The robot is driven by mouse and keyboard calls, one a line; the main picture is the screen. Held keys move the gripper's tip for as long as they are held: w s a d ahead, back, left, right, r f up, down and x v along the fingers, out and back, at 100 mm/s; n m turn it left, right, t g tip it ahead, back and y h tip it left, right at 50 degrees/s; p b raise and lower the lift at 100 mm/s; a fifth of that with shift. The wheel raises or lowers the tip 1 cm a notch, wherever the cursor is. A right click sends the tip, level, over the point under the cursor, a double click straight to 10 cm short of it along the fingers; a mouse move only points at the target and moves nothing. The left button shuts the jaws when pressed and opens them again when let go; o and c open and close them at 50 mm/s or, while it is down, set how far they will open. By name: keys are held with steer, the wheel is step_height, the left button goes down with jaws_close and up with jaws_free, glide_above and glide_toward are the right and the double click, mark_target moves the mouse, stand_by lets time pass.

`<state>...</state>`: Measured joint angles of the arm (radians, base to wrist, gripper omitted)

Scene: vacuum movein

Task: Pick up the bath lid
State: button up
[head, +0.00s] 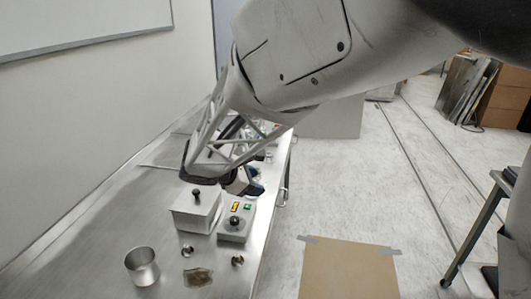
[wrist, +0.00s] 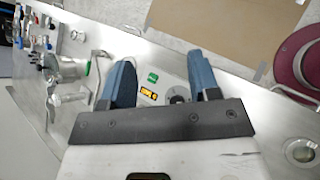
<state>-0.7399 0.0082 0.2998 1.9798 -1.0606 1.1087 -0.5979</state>
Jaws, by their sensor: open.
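The bath lid (head: 185,197) is a pale metal cover with a black knob (head: 197,195) on top. It sits on the box-shaped bath on the metal bench in the head view. In the head view my gripper (head: 246,182) is partly hidden, just behind and right of the lid, apart from the knob. A control box (head: 235,224) with green and yellow panels stands right of the bath; its panels show between my fingers in the wrist view.
A metal cup (head: 142,267), two small metal pieces (head: 187,251) and a brownish pad (head: 198,277) lie nearer on the bench. Several instruments (wrist: 62,68) crowd the bench at left in the wrist view. The wall borders the bench's left side.

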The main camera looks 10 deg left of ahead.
steer(key=a+f+n+t, duration=0.2)
steer(key=a+f+n, duration=0.15)
steer(key=a, duration=0.75)
steer(key=n+t+y, duration=0.2)
steer(key=n+t, duration=0.1)
steer(key=n, duration=0.3)
glide_toward(195, 191)
steer(key=x, duration=0.2)
steer(key=shift+w+d+f+m, duration=0.1)
steer(key=shift+w+f+m, duration=0.1)
steer(key=shift+w+m, duration=0.05)
steer(key=shift+w, duration=0.1)
steer(key=shift+x, duration=1.2)
steer(key=shift+w+d+f, duration=0.1)
steer(key=shift+x, duration=2.45)
steer(key=shift+c, duration=0.5)
steer(key=c, duration=0.9)
